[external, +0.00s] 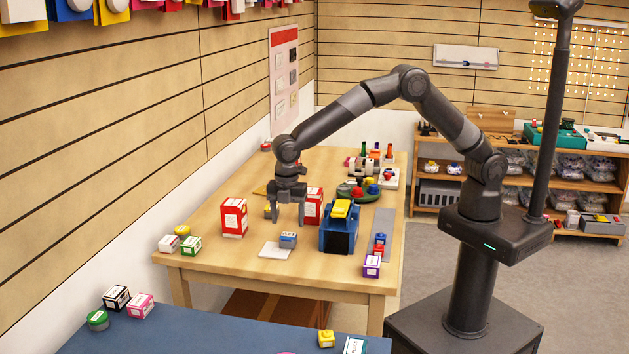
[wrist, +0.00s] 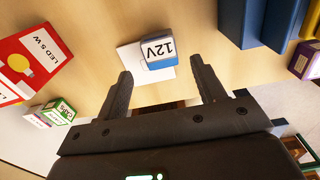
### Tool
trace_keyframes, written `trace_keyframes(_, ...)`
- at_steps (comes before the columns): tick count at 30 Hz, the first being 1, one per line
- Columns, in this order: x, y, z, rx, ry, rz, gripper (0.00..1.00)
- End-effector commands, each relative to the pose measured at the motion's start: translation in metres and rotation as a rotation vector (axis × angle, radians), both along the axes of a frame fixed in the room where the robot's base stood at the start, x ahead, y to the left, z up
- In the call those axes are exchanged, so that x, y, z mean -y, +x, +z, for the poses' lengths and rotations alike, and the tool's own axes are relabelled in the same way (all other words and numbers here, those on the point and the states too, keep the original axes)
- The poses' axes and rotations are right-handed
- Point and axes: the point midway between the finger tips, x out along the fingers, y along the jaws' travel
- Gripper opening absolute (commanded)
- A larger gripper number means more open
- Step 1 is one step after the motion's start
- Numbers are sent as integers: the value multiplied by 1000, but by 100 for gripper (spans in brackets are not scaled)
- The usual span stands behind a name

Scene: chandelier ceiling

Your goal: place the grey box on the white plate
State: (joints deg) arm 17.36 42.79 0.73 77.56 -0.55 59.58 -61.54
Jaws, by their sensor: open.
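The grey box (external: 288,241) is small, with blue parts, and stands at the right edge of the white plate (external: 270,252), partly over it. In the wrist view the box (wrist: 158,48) shows a 12V label, and the plate (wrist: 128,54) shows to its left and below it. I cannot tell whether the whole base of the box rests on the plate. My gripper (external: 286,214) points down above the table, behind the box in the external view. Its fingers are apart and empty. In the wrist view the box lies beyond the fingertips (wrist: 161,70), apart from them.
Red boxes (external: 234,217) (external: 313,206) stand left of and behind the plate. A large blue block with a yellow top (external: 340,226) stands close on the right. Small boxes (external: 190,245) sit at the table's left corner. The table (external: 225,268) is bare in front of the plate.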

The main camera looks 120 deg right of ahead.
Motion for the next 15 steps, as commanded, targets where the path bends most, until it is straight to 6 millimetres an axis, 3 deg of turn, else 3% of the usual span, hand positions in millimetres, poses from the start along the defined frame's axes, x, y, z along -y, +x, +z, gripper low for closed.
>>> trace_keyframes(6, 0, 0, 41, 1, 0, 0, 63)
trace_keyframes(15, -10, -8, 76, 16, -5, -21, 63)
